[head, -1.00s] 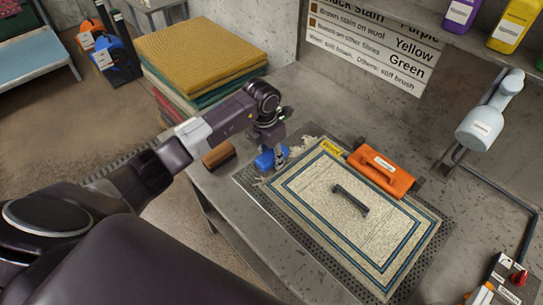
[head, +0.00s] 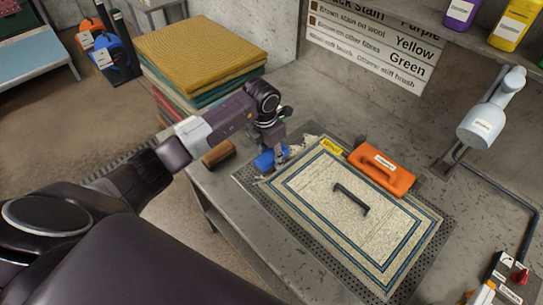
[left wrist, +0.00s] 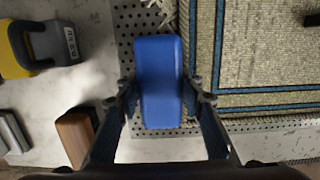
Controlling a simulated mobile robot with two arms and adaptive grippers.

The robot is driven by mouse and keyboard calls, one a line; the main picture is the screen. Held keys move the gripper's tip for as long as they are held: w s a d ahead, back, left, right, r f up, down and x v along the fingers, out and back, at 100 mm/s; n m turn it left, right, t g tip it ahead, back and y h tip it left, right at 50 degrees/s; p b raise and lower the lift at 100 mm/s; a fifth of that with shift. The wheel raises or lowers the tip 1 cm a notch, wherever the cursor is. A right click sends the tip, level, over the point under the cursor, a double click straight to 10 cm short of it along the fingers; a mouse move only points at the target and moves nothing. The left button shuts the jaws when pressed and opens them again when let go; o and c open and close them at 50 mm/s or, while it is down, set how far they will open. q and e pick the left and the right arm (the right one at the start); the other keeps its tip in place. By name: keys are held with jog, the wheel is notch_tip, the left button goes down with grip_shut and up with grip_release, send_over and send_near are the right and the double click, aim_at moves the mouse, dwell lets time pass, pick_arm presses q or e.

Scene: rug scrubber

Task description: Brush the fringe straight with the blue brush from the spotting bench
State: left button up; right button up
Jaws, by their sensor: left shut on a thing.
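The blue brush (head: 265,160) is at the left end of the rug on the bench, with my left gripper (head: 279,152) above it. In the left wrist view the blue brush (left wrist: 159,82) lies between the two fingers of my left gripper (left wrist: 160,100), which is shut on it. The beige rug (head: 335,170) with blue border lines lies on a perforated plate. Its pale fringe (head: 305,146) shows at the far left end, tangled, and also at the top of the left wrist view (left wrist: 165,10). My right gripper is not in view.
A brown-wood brush (head: 218,154) lies left of the blue one. An orange tool (head: 382,170) lies at the rug's far edge. A dark handle (head: 351,198) is on the rug. A lamp (head: 483,122) and folded rugs (head: 200,50) stand beyond.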

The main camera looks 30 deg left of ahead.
pick_arm(q)
jog(key=shift+a+f, duration=0.1)
jog(key=shift+a, duration=0.05)
jog(key=shift+w+a+b, duration=0.1)
jog(key=shift+a+b, duration=0.25)
jog(key=shift+b, duration=0.1)
jog(key=shift+w+a+f, duration=0.15)
jog(key=shift+w+a, duration=0.05)
jog(key=shift+a, duration=0.15)
jog(key=shift+w+a+f+b, duration=0.15)
jog(key=shift+w+a+b, duration=0.1)
jog(key=shift+a+b, duration=0.45)
jog(key=shift+a, duration=0.1)
jog(key=shift+w+a+f+b, duration=0.15)
jog(key=shift+a+b, duration=0.4)
